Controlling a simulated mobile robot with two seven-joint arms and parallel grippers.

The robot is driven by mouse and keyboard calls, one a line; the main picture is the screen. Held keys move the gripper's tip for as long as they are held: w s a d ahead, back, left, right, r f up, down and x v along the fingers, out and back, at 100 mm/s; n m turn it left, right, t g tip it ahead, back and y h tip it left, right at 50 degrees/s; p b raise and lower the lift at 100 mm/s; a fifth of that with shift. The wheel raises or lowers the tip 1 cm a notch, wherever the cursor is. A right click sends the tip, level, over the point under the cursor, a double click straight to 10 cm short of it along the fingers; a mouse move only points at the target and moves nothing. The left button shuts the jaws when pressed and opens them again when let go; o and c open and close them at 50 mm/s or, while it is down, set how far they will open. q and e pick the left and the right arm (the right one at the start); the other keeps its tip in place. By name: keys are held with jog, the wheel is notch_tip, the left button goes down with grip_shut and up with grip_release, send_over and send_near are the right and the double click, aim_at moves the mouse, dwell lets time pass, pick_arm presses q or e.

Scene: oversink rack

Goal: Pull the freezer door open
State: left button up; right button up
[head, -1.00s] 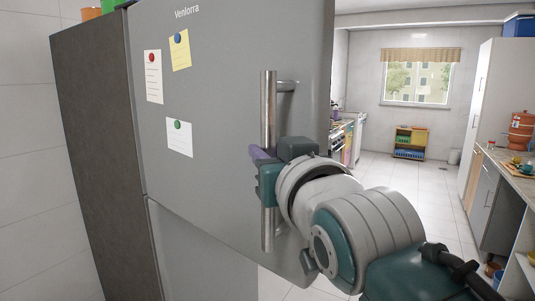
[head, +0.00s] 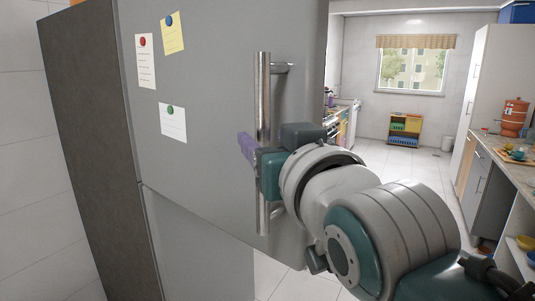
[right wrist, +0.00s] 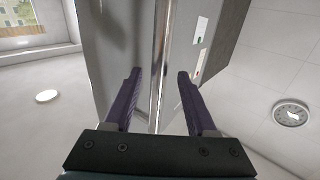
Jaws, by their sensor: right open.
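The tall grey fridge-freezer has an upper door (head: 215,120) with a vertical metal bar handle (head: 263,100). This door stands ajar, its free edge out past the edge of the lower door (head: 205,245). My right gripper (head: 249,150) is at the lower half of the handle, its purple fingers pointing at the door. In the right wrist view the open fingers (right wrist: 158,76) lie on either side of the handle bar (right wrist: 159,50), with a gap visible on both sides. Part of the handle is hidden behind the gripper in the head view. My left gripper is not in view.
Paper notes (head: 172,122) hang under magnets on the upper door. A counter (head: 510,165) and tall white cabinet (head: 480,110) stand at the right. A small shelf (head: 405,130) stands under the far window. Tiled floor (head: 400,165) between is clear.

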jog(key=b+v, duration=0.1)
jog(key=v, duration=0.6)
jog(key=shift+s, duration=0.1)
jog(key=s+d+f+m+g+h, duration=0.15)
jog(key=s+d+f+g, duration=0.35)
jog(key=f, duration=0.5)
jog(key=s+d+f+g+h, duration=0.2)
jog(key=s+d+f+g, duration=0.25)
jog(key=s, duration=0.55)
jog(key=s+d+f+g+h, duration=0.2)
jog(key=s+d+f+g, duration=0.3)
jog(key=s, duration=0.5)
jog(key=w+p+v, duration=0.2)
jog(key=p+v, duration=0.9)
jog(key=w+r+p+v, duration=0.1)
jog(key=w+p+v, duration=0.2)
jog(key=p+v, duration=0.8)
jog(key=shift+d+r+t+p, duration=0.2)
jog(key=shift+d+t+p, duration=0.25)
jog(key=shift+d+p, duration=0.15)
jog(key=shift+y, duration=0.25)
